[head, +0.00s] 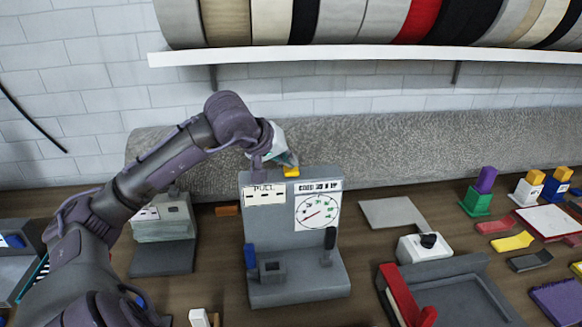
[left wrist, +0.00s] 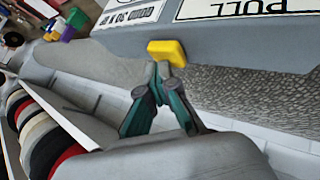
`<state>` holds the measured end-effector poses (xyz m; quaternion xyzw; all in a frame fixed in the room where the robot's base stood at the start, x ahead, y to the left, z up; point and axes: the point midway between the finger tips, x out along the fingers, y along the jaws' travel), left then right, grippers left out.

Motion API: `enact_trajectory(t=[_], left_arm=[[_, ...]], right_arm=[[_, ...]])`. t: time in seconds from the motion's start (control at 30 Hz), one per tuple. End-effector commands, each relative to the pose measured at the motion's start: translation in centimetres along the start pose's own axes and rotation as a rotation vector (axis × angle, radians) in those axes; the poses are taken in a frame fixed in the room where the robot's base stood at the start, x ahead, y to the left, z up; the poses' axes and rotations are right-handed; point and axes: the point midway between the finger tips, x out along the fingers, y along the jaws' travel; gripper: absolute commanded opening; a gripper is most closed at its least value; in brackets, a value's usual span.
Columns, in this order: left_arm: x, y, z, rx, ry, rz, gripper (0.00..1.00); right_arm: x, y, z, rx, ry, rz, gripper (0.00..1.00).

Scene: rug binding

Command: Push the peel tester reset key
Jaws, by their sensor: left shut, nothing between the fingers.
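The grey peel tester (head: 290,240) stands upright on the bench in the middle of the head view, with a PULL label and a round dial on its front. Its yellow key (head: 291,171) sits on the top edge. In the left wrist view the yellow key (left wrist: 168,52) is right at the fingertips. My left gripper (head: 284,163) is shut and empty, just above and behind the key in the head view. In the left wrist view the fingertips (left wrist: 163,70) overlap or touch the key; I cannot tell whether they press it. My right gripper is not in view.
A rolled grey rug (head: 400,150) lies behind the tester along the wall. A shelf (head: 360,55) with binding rolls hangs above. A grey device (head: 163,240) stands left of the tester. A white box with a black knob (head: 424,247) and a grey tray (head: 460,300) are at right.

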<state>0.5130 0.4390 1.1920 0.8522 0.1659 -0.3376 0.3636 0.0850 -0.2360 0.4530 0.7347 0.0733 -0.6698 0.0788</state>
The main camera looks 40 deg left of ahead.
Motion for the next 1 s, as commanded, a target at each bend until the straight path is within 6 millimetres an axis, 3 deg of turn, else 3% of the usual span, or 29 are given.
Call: enact_trajectory(t=[0.8, 1.0], left_arm=[[-1.3, 0.9, -0.9, -0.001, -0.001, -0.001, 0.00], [-2.2, 1.6, -1.6, 0.001, 0.000, -0.001, 0.00]], right_arm=[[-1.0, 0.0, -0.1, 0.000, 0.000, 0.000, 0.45], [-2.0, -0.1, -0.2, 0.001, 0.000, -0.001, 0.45]])
